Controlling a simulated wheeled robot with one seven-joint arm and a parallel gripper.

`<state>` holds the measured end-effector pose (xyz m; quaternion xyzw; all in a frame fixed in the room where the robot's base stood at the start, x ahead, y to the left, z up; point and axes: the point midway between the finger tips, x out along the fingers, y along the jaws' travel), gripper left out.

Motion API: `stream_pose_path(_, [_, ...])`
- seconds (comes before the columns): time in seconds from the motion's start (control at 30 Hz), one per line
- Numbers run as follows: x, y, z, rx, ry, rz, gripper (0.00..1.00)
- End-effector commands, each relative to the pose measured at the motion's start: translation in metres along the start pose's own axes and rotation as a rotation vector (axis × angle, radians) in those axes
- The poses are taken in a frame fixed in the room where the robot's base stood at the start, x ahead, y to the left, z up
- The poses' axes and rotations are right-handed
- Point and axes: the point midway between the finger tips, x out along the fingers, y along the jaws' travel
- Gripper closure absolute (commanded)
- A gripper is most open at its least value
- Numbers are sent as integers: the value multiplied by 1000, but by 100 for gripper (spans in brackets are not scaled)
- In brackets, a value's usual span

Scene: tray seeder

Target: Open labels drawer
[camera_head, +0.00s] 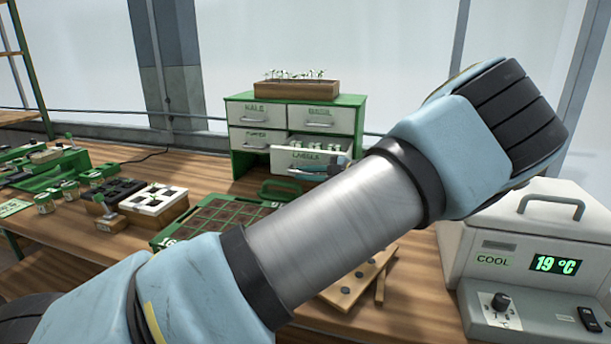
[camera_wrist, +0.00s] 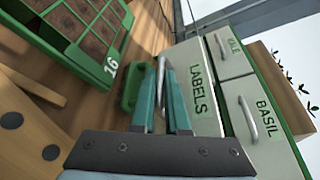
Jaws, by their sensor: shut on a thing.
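The labels drawer (camera_head: 290,161) is the lower right drawer of a green cabinet with pale drawer fronts (camera_head: 240,160). It stands partly pulled out, and several small whitish items show inside it. Its front, marked LABELS, also shows in the wrist view (camera_wrist: 203,90). My gripper (camera_head: 322,168) is at the front of this drawer, partly hidden by my arm in the head view. In the wrist view, my gripper's two teal fingers (camera_wrist: 162,95) are shut on the metal drawer handle (camera_wrist: 161,66).
The kale (camera_head: 259,112) and basil (camera_head: 318,117) drawers above are shut, as is the lower left drawer (camera_head: 257,138). A seedling box (camera_head: 297,89) stands on top. A green celled tray (camera_head: 167,238) lies in front of the cabinet. A cooler box (camera_head: 540,235) stands at right.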

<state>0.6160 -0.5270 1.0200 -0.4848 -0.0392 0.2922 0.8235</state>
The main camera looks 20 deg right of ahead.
Motion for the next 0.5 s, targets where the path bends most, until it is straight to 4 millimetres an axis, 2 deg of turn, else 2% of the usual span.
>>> stream_pose_path(0.37, [0, 0, 0, 0, 0, 0, 100])
stream_pose_path(0.4, [0, 0, 0, 0, 0, 0, 84])
stream_pose_path(0.5, [0, 0, 0, 0, 0, -1, 73])
